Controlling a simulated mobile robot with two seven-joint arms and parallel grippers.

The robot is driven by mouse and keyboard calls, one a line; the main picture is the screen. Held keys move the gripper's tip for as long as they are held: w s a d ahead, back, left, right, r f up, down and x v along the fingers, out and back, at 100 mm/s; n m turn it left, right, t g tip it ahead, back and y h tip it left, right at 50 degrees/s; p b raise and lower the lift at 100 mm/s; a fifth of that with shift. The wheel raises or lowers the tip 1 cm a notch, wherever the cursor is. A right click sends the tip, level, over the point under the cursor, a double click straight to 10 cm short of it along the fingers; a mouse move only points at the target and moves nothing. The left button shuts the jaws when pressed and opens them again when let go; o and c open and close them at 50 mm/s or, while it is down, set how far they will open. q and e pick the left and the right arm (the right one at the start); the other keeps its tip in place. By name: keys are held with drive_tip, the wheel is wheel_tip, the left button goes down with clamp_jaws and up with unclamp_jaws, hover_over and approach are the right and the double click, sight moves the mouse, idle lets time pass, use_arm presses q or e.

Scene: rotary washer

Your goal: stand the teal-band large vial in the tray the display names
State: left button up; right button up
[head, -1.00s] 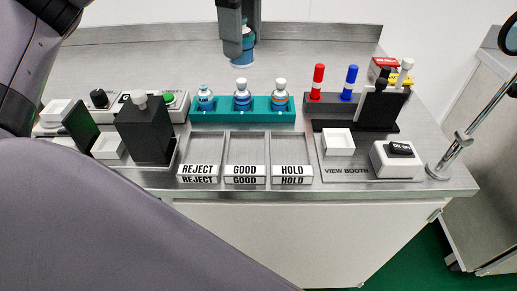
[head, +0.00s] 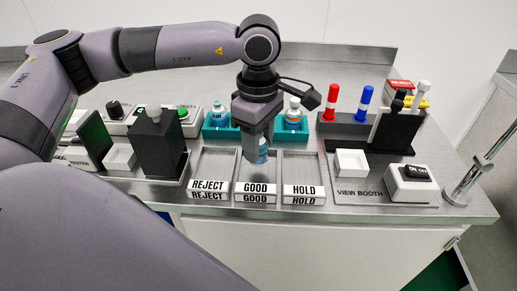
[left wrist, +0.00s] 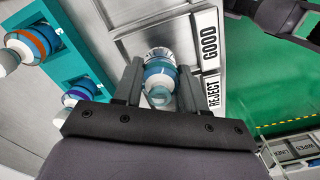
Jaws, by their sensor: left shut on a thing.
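My left gripper (head: 257,145) points down and is shut on a vial (head: 261,154) with a blue-teal band. The vial also shows between the fingers in the left wrist view (left wrist: 160,80). It hangs roughly upright over the back part of the GOOD tray (head: 256,188); its gap to the tray floor is hard to judge. The REJECT tray (head: 208,186) is to the left and the HOLD tray (head: 303,188) to the right, both empty. No readable tray name shows on a display. My right gripper is out of view.
A teal rack (head: 275,138) with other vials stands behind the trays, partly hidden by my arm. A dark grey box (head: 158,145) stands left of the trays. The view booth (head: 392,130), a white bin (head: 351,162) and red and blue markers (head: 330,103) are at right.

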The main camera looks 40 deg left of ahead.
use_arm(q)
wheel_tip(320, 180, down, 2)
drive_tip(key=shift+f, duration=0.15)
drive_tip(key=shift+f, duration=0.15)
drive_tip(key=o, duration=1.1)
drive_tip(key=shift+o, duration=0.2)
